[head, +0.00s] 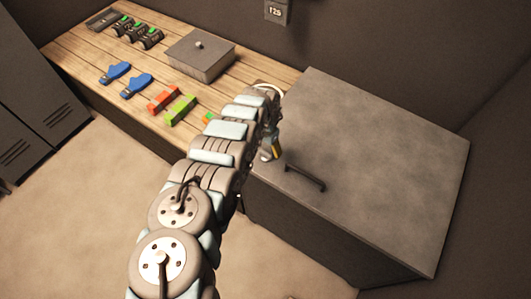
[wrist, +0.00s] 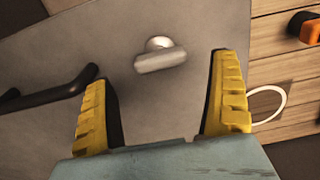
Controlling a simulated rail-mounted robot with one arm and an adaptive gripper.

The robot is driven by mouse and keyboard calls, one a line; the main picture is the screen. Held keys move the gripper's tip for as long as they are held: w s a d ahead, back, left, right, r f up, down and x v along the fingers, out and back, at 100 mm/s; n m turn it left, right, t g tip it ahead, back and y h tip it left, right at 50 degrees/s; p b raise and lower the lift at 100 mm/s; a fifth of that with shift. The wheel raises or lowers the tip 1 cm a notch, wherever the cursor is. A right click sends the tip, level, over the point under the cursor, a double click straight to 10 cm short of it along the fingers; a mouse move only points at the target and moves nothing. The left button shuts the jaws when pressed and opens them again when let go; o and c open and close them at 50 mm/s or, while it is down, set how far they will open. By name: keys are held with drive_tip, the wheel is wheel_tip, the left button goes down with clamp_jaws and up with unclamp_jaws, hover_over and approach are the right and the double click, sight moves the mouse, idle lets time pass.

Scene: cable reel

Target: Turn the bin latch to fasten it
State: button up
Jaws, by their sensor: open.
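The bin (head: 380,160) is a large grey box with a flat lid at the right of the head view. A dark bar handle (head: 306,178) sits on its lid near the front edge; the handle also shows at the left of the wrist view (wrist: 50,92). The bin latch (wrist: 160,56) is a small pale metal knob with an oblong bar, on the grey lid in the wrist view. My gripper (wrist: 163,75) is open, its yellow fingers either side of the latch's line with nothing between them. In the head view my gripper (head: 268,147) is mostly hidden by my arm, as is the latch.
A wooden bench (head: 75,58) runs left of the bin. A white ring (wrist: 267,104) lies near the bin.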

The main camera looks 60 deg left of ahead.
sight(265, 152)
drive_tip(key=shift+d+f+b, duration=0.1)
drive_tip(key=shift+f+b, duration=0.5)
drive_tip(key=shift+f, duration=1.3)
drive_tip(key=shift+s, duration=0.1)
drive_tip(key=c, duration=1.2)
